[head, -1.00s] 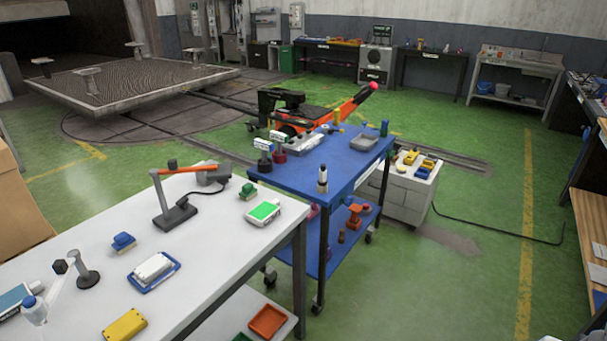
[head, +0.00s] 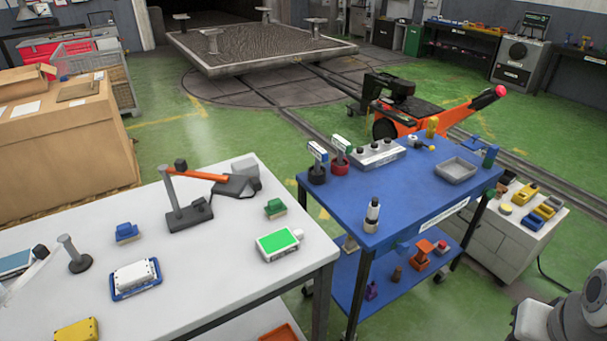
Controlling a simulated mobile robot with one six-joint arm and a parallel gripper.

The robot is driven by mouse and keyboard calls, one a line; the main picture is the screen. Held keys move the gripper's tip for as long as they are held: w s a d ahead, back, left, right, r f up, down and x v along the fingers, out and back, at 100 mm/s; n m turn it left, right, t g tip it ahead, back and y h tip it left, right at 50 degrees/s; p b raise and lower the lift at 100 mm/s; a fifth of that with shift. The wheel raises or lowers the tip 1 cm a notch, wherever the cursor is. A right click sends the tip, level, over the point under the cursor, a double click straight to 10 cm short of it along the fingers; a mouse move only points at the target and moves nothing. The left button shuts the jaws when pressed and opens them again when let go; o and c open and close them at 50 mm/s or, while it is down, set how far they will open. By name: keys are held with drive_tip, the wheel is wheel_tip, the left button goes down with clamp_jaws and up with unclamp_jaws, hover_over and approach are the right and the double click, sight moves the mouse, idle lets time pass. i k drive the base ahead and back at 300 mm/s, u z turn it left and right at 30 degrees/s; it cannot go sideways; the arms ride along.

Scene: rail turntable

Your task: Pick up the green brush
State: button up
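A small green brush (head: 275,208) with a pale underside sits on the white table (head: 221,318), near its far right edge. It is behind the white device with a green face (head: 279,244) and right of the dark stand with an orange arm (head: 190,205). A similar blue brush (head: 127,232) sits further left on the same table. My gripper is not in view. A grey and white part that looks like my arm shows at the lower right corner, well away from the green brush.
A blue cart (head: 415,200) with bottles, a grey tray (head: 456,170) and other items stands right of the white table. A white and blue box (head: 135,278) and a yellow box (head: 76,331) are nearer on the table. Cardboard boxes (head: 65,140) stand at the left. Green floor lies beyond.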

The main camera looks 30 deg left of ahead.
sight(276, 207)
drive_tip(key=u, duration=0.75)
drive_tip(key=i, duration=1.2)
drive_tip(key=u, duration=0.85)
drive_tip(key=k, duration=0.6)
drive_tip(key=u, duration=0.2)
drive_tip(key=i, duration=0.7)
drive_tip(key=z, duration=0.1)
